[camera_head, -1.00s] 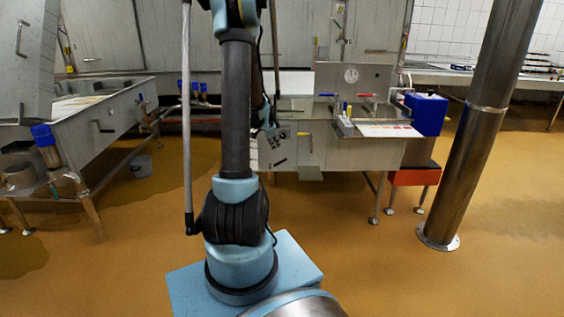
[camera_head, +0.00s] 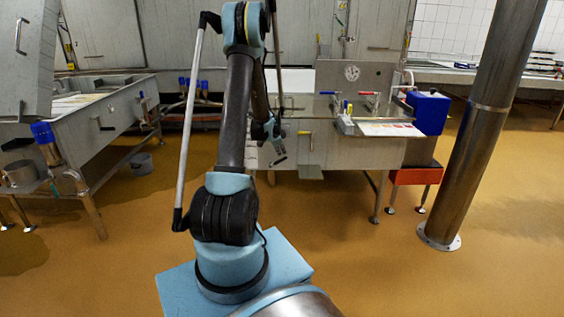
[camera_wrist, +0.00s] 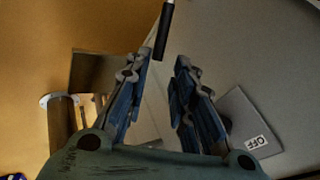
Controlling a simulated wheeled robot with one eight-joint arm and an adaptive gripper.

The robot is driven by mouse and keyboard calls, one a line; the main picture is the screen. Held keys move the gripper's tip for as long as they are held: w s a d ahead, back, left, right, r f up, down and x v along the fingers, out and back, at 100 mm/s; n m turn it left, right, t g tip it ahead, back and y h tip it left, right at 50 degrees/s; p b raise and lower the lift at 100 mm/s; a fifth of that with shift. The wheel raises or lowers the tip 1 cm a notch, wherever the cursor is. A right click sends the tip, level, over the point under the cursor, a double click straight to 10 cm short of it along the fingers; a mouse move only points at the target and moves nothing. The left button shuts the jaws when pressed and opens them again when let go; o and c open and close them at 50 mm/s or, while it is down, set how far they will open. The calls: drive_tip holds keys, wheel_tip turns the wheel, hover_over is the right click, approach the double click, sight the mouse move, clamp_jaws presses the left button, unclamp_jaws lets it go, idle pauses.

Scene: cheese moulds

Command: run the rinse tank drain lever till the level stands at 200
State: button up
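The steel tank (camera_head: 345,152) stands ahead, with a small black-handled lever (camera_head: 278,161) and a yellow-handled lever (camera_head: 305,133) on its front. I cannot tell which is the drain lever. My gripper (camera_head: 277,143) is in front of the tank's left part, just above the black lever. In the wrist view my gripper (camera_wrist: 165,57) is open and empty. A black handle (camera_wrist: 165,32) shows just beyond the fingertips, apart from them. A plate marked OFF (camera_wrist: 257,142) is beside the right finger. A round dial (camera_head: 351,72) is on the tank's back panel; its reading is too small to tell.
Red and blue levers sit on the tank top beside a card panel (camera_head: 390,129). A blue box (camera_head: 427,113) is at the tank's right. A steel pillar (camera_head: 486,140) stands at the right. Another steel basin (camera_head: 95,125) is at the left.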

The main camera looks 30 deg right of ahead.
sight(284, 158)
drive_tip(key=x, duration=1)
drive_tip(key=shift+w+d+f, duration=0.15)
drive_tip(key=shift+f, duration=0.1)
clamp_jaws()
